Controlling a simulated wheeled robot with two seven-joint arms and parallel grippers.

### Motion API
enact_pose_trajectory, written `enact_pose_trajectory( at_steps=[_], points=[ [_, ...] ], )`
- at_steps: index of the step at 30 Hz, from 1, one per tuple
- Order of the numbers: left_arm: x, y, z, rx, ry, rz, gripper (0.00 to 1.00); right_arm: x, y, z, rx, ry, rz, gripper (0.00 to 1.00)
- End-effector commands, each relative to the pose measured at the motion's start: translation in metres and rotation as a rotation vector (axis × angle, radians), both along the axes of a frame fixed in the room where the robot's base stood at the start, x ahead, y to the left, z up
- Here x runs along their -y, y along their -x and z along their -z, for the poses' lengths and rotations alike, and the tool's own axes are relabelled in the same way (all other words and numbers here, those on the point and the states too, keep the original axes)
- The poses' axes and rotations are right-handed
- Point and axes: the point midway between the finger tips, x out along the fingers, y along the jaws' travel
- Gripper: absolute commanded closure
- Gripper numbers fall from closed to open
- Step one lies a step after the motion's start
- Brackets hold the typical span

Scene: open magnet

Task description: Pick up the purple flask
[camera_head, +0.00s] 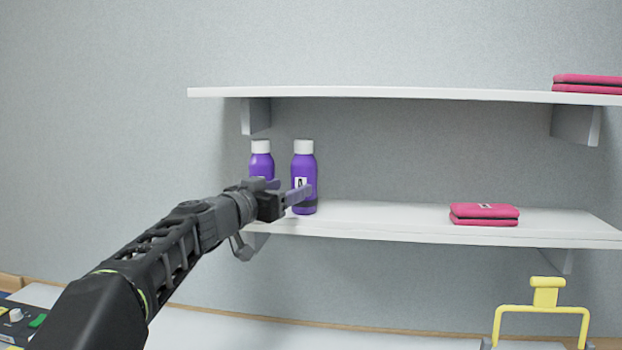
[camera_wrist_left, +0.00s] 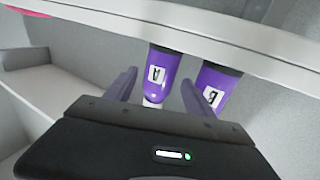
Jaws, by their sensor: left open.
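Two purple flasks with white caps stand upright at the left end of the lower shelf. The right flask (camera_head: 304,165) has a white label; the left flask (camera_head: 261,163) is partly hidden by my gripper. My left gripper (camera_head: 284,190) is open and empty in front of them at the height of their lower parts. In the left wrist view, which looks upside down, the flask labelled A (camera_wrist_left: 163,75) shows between the two fingers (camera_wrist_left: 158,92). The flask labelled B (camera_wrist_left: 219,83) is to the right, partly behind a finger. I cannot tell the remaining distance. My right gripper is not in view.
The lower shelf (camera_head: 400,225) is clear between the flasks and a folded pink item (camera_head: 484,214). An upper shelf (camera_head: 400,94) hangs above the flasks, with another pink item (camera_head: 586,84) at its right. A yellow handle-shaped object (camera_head: 545,293) stands below.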

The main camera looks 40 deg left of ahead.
Motion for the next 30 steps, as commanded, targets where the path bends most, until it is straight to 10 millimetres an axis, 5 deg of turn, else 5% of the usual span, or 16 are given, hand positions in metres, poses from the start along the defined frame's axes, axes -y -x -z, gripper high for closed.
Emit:
enact_pose_trajectory(
  at_steps=[23, 30],
  points=[
    [-0.004, -0.027, -0.001, 0.000, 0.000, 0.000, 0.37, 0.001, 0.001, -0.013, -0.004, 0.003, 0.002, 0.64],
    [-0.010, -0.054, -0.006, -0.003, 0.003, 0.001, 0.37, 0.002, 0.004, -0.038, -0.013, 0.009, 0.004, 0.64]
  ],
)
